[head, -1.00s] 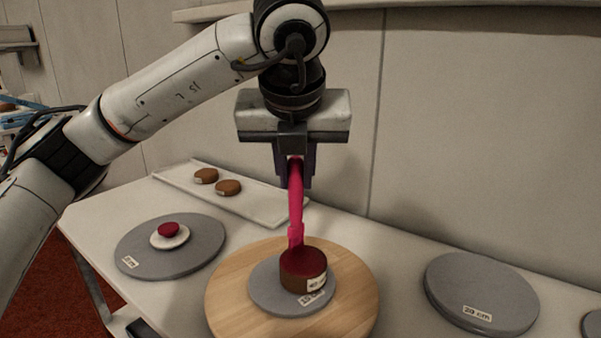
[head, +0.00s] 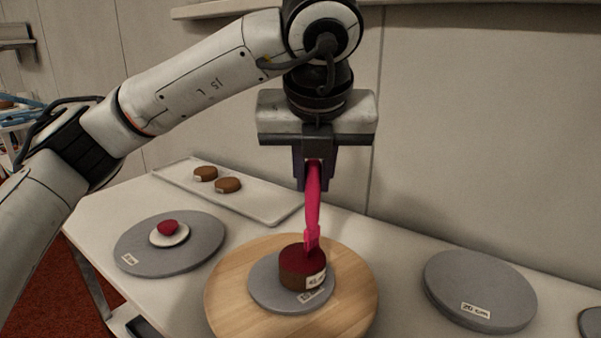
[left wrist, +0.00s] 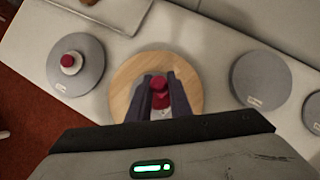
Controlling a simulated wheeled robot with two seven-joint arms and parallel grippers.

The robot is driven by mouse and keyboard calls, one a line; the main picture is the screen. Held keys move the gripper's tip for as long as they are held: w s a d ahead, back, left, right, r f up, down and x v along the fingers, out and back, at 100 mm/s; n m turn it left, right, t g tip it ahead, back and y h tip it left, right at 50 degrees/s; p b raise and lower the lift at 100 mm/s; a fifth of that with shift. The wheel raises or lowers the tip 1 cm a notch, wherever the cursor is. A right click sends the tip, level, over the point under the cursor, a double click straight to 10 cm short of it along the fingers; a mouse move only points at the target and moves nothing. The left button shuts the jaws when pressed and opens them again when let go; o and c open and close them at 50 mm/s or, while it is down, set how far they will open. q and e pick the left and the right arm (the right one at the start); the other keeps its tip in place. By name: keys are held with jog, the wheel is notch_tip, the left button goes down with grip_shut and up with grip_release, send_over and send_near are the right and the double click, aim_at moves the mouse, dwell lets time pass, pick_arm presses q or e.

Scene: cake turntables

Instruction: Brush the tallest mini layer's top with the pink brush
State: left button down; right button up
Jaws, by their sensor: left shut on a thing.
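A tall brown mini layer (head: 301,277) with a dark red top and a label stands upright on a grey disc (head: 262,289) on a round wooden turntable (head: 228,296). My left gripper (head: 314,188) is shut on the pink brush (head: 313,208), which hangs almost upright below it. The brush's lower end is at the layer's red top, toward its back right; I cannot tell if it touches. In the left wrist view the layer's red top (left wrist: 159,83) shows between the fingers. My right gripper is not in view.
A grey turntable (head: 200,256) at left holds a white disc (head: 159,239) with a small red piece (head: 168,227). A white tray (head: 262,209) behind holds two brown layers (head: 228,185). Another grey disc (head: 478,282) lies at right, empty. A wall stands behind the table.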

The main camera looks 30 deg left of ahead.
pick_arm(q)
jog(key=shift+w+d, duration=0.1)
jog(key=shift+d, duration=0.1)
jog(key=shift+a, duration=0.1)
jog(key=shift+w+a, duration=0.2)
jog(key=shift+w, duration=0.1)
jog(key=shift+w+a+b, duration=0.25)
jog(key=shift+a+b, duration=0.05)
jog(key=shift+a, duration=0.55)
